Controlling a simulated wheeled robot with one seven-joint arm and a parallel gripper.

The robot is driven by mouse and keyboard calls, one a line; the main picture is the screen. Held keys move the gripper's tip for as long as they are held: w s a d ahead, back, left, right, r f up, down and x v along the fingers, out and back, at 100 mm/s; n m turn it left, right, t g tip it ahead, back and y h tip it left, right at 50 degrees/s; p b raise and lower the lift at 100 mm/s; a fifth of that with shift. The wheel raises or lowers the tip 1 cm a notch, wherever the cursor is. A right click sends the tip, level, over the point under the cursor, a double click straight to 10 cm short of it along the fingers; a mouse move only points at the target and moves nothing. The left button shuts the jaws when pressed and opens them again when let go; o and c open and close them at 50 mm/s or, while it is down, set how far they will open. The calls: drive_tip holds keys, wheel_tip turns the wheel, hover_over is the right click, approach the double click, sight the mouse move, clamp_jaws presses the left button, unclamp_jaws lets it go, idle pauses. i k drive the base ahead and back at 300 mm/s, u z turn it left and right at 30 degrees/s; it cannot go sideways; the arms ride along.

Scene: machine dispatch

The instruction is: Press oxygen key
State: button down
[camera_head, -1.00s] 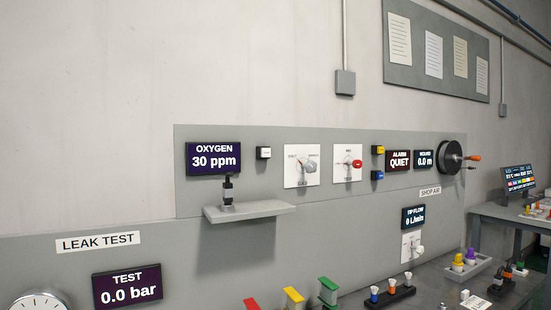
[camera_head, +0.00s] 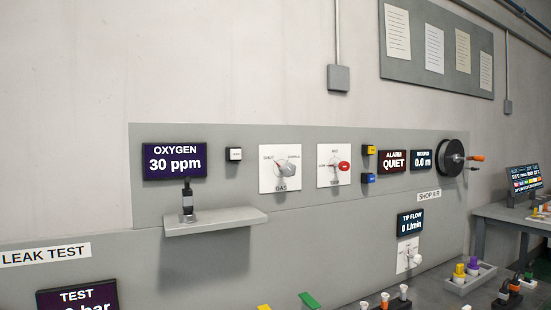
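The oxygen display (camera_head: 175,161) reads "OXYGEN 30 ppm" on the grey wall panel. A small white key in a black housing (camera_head: 234,154) sits just right of this display. Its lettering is too small to read. A small grey shelf (camera_head: 222,222) juts out below the display, and a dark device with a grey base (camera_head: 187,204) stands upright on its left end. My gripper is not in view.
Right along the panel are the GAS knob (camera_head: 288,169), a red-handled knob (camera_head: 343,165), yellow and blue keys (camera_head: 368,178), the ALARM QUIET display (camera_head: 392,160) and a protruding hand wheel (camera_head: 452,157). Coloured parts stand on the bench below.

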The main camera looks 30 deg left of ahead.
sight(235, 154)
drive_tip(key=u, duration=0.05)
drive_tip(key=k, duration=0.65)
drive_tip(key=u, duration=0.75)
drive_tip(key=i, duration=0.55)
